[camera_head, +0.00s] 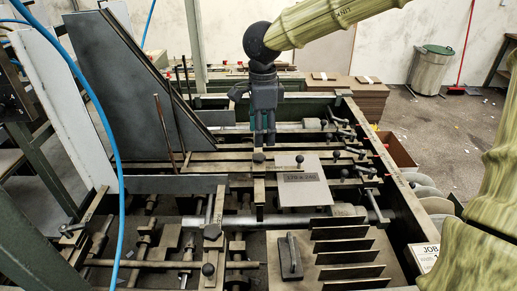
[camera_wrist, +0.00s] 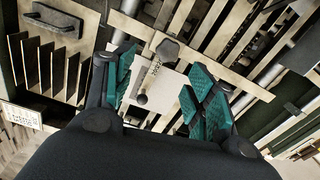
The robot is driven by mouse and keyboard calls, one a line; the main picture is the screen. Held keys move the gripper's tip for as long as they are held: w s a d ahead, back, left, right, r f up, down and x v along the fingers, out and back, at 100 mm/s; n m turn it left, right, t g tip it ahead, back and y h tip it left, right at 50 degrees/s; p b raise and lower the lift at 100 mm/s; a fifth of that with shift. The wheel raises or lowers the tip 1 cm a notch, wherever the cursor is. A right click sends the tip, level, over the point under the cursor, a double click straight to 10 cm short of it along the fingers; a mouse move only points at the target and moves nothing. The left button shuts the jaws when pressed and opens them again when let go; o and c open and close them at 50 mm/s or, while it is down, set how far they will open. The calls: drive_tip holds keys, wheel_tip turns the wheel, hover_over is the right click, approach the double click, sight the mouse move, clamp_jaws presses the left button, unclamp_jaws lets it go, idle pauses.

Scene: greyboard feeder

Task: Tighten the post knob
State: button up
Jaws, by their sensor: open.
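My gripper (camera_head: 262,143) hangs over the middle of the feeder frame, pointing down. Its teal-padded fingers stand apart in the wrist view (camera_wrist: 160,82), with nothing held. A dark faceted knob (camera_wrist: 168,49), which looks like the post knob, shows beyond the gap between the fingers, apart from both. In the head view a small dark knob (camera_head: 258,157) tops a post just below the fingertips; the gap between them is hard to judge. A pale plate (camera_head: 312,193) marked with a size lies beside the post. It also shows between the fingers (camera_wrist: 172,98), with a round-ended lever (camera_wrist: 142,98) over it.
Ball-ended levers (camera_head: 340,128) line the frame's right side. A row of upright dividers (camera_head: 345,246) and a block with a handle (camera_head: 290,257) stand at the front. A tall dark slanted panel (camera_head: 115,85) rises at left. A blue hose (camera_head: 117,170) hangs at left.

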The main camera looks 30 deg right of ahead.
sight(259, 156)
drive_tip(key=f, duration=0.2)
drive_tip(key=w+f, duration=0.2)
drive_tip(key=f, duration=0.1)
drive_tip(key=shift+w+a+f, duration=0.15)
drive_tip(key=shift+f, duration=0.2)
drive_tip(key=shift+s+f+p, duration=0.35)
drive_tip(key=shift+s+f, duration=0.05)
drive_tip(key=shift+f, duration=0.3)
drive_tip(key=shift+s+f, duration=0.2)
drive_tip(key=shift+w+f, duration=0.35)
drive_tip(key=shift+f, duration=0.15)
drive_tip(key=shift+s+r, duration=0.15)
drive_tip(key=shift+s, duration=0.05)
drive_tip(key=shift+c, duration=0.3)
drive_tip(key=c, duration=1)
